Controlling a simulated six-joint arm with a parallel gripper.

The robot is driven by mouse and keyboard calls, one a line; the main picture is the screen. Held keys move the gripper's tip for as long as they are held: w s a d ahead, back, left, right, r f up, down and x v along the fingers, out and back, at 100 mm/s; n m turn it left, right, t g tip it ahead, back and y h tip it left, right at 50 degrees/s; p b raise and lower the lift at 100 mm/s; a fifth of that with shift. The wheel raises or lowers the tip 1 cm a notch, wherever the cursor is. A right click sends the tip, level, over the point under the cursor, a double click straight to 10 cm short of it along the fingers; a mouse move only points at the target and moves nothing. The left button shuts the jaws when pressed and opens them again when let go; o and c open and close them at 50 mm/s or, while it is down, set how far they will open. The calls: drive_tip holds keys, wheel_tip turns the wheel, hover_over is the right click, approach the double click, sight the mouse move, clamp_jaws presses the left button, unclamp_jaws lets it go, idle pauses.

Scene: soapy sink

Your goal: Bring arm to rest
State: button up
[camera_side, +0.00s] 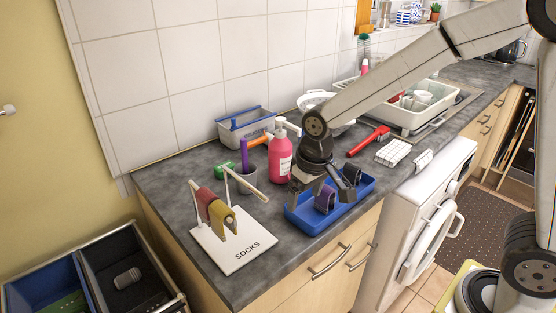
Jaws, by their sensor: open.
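My gripper (322,187) points down over the blue tray (306,226) on the dark countertop. Its jaws are open. A rolled purple and dark item (325,199) lies in the tray close below and beside the jaws; I cannot tell whether a finger touches it. Another dark purple item (352,174) shows at the tray's right end, partly behind a finger. My arm reaches in from the upper right.
A white stand marked SOCKS (238,252) holds red and yellow socks (216,210) on the left. A pink soap bottle (280,157) stands just behind my gripper. A red brush (369,140), cloth (393,152) and dish rack (420,118) lie to the right.

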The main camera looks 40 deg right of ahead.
drive_tip(key=s+d+f+t, duration=0.1)
drive_tip(key=s+d+f, duration=0.3)
drive_tip(key=s, duration=0.5)
drive_tip(key=d, duration=0.2)
drive_tip(key=shift+s+d, duration=0.4)
